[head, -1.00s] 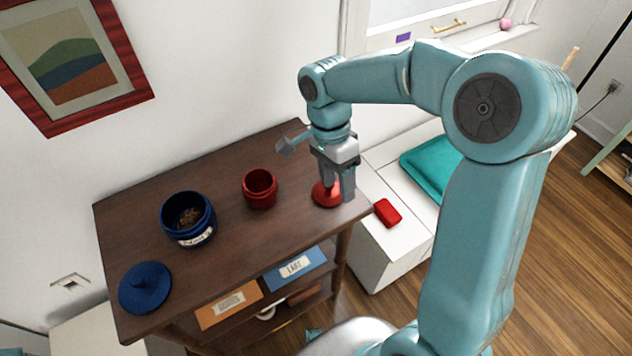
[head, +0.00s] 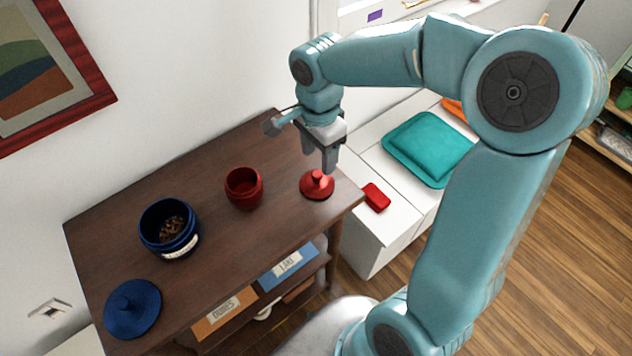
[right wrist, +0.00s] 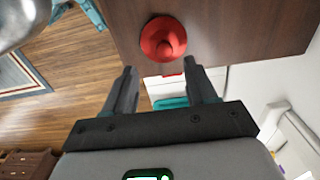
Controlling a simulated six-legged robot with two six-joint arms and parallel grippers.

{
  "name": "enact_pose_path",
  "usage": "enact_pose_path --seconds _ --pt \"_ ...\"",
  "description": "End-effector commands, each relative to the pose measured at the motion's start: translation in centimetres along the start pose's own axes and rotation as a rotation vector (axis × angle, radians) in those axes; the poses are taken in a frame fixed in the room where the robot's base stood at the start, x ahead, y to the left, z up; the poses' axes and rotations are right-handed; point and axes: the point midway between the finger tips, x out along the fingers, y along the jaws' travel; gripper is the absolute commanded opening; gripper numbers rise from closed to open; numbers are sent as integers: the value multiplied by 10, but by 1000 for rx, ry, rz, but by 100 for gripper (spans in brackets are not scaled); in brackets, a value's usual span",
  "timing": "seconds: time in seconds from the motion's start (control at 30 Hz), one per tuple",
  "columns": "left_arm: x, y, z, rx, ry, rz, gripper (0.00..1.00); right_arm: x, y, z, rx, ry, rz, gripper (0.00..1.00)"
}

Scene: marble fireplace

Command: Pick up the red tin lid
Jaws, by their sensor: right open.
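The red tin lid (head: 317,186) lies flat on the right end of the dark wooden table, its knob pointing up. It also shows in the right wrist view (right wrist: 163,39), beyond the fingertips and roughly between their lines. My right gripper (head: 328,168) is above the lid, close to its knob in the head view. Its two fingers (right wrist: 160,78) are apart with nothing between them. The red tin (head: 244,189) stands open, without a lid, to the left of the red lid. My left gripper does not show.
A blue tin (head: 169,228) with brown contents and a blue lid (head: 132,308) are on the table's left part. A white bench (head: 376,235) beside the table's right edge holds a red block (head: 376,197) and a teal cushion (head: 428,149). Labelled boxes (head: 288,265) sit on the shelf below.

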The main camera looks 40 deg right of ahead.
Motion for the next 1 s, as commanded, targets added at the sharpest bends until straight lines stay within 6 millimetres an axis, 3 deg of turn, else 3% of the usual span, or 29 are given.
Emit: enact_pose_path --seconds 0.03,0.27,0.53,0.83,0.87,1.0 --pt "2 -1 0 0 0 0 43 10 0 0 -1 1 3 56" --pt "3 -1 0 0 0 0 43 29 -3 1 0 0 2 56" --pt "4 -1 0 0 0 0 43 70 -8 0 -1 0 3 56" --pt "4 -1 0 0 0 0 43 77 -8 0 -1 0 -1 56" --pt "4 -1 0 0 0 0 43 77 -8 0 -1 0 -1 53" --pt "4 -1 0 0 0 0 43 77 -8 0 -1 0 0 8"
